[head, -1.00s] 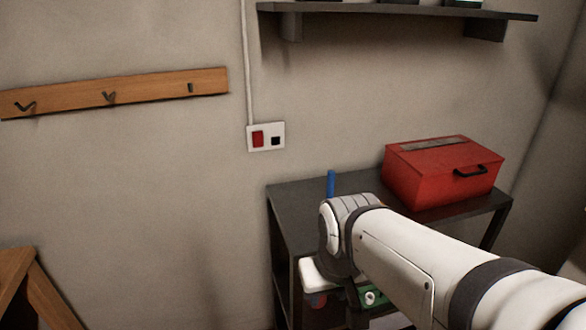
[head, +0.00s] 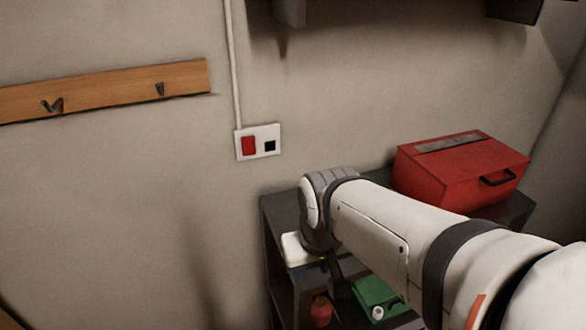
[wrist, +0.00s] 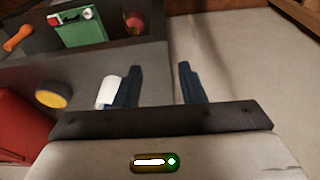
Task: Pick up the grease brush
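In the wrist view my gripper (wrist: 160,67) is open, with its two dark fingers wide apart and nothing visible between them. The left finger is over the dark tabletop (wrist: 85,78), the right one over the floor beyond its edge. A small whitish thing (wrist: 108,91) shows beside the left finger, partly hidden; I cannot tell whether it is the grease brush. No brush can be clearly made out now. In the head view my arm covers much of the table (head: 272,208), and my fingers cannot be made out.
A red metal box (head: 460,172) stands on the table's right side. A yellow round thing (wrist: 54,95) is on the tabletop. A green box (head: 377,297) and a red thing (head: 320,310) are on the lower shelf.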

